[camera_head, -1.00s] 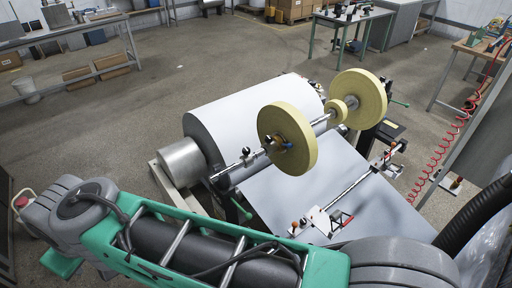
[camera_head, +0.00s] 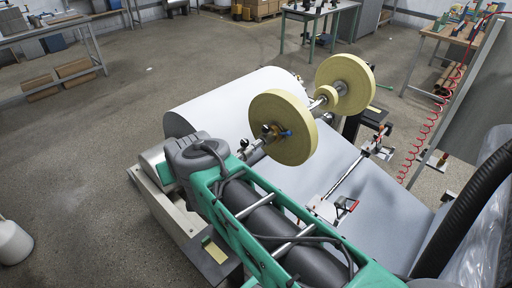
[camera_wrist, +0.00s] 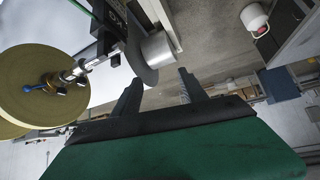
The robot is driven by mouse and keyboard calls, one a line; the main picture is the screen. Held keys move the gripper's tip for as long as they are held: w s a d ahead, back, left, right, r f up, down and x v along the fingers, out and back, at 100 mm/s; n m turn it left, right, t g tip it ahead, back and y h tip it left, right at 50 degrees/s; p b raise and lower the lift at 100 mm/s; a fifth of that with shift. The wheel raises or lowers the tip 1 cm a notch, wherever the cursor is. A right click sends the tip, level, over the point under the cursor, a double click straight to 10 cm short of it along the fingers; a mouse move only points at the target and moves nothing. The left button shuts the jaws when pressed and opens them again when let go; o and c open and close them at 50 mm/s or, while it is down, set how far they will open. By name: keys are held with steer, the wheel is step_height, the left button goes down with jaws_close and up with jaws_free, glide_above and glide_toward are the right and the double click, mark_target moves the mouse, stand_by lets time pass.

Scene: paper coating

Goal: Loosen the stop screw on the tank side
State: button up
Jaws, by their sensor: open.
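A steel shaft (camera_head: 325,102) with yellow tape rolls (camera_head: 281,127) (camera_head: 345,84) runs across the machine, above the white paper roll (camera_head: 235,107). Small black knobs (camera_head: 267,130) sit on the shaft's near end, beside the near tape roll. I cannot tell which fitting is the stop screw. In the wrist view the shaft end (camera_wrist: 75,73) and the tape roll (camera_wrist: 35,110) show at left, with a blue-handled fitting (camera_wrist: 38,88) on the roll's hub. My gripper (camera_wrist: 158,88) is open and empty, its fingers apart, to the right of the shaft end. My arm hides part of the machine's near end.
A bar with red-handled clamps (camera_head: 347,207) crosses the sloping sheet. A red coiled hose (camera_head: 434,120) hangs at right beside a grey panel (camera_head: 465,105). A white container (camera_head: 13,243) stands on the floor at left. Open floor (camera_head: 90,150) lies left of the machine.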

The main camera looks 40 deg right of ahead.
steer(key=w+d+f+m+t+h+b, duration=0.1)
steer(key=w+d+f+m+h+b, duration=0.15)
steer(key=d+f+b, duration=0.3)
steer(key=w+d+f+m+t+h+b, duration=0.1)
steer(key=w+d+f+t+h+b, duration=0.15)
steer(key=d+f+b, duration=0.35)
steer(key=m+t+h+b, duration=0.2)
steer(key=h+b, duration=0.3)
glide_toward(245, 145)
steer(key=shift+g, duration=0.25)
steer(key=x, duration=0.6)
steer(key=shift+w+d, duration=0.1)
steer(key=shift+w, duration=0.25)
steer(key=x, duration=0.7)
steer(key=shift+w+d+r+p, duration=0.25)
steer(key=shift+d+r+p, duration=0.05)
steer(key=shift+r, duration=0.15)
steer(key=shift+c, duration=0.4)
jaws_close()
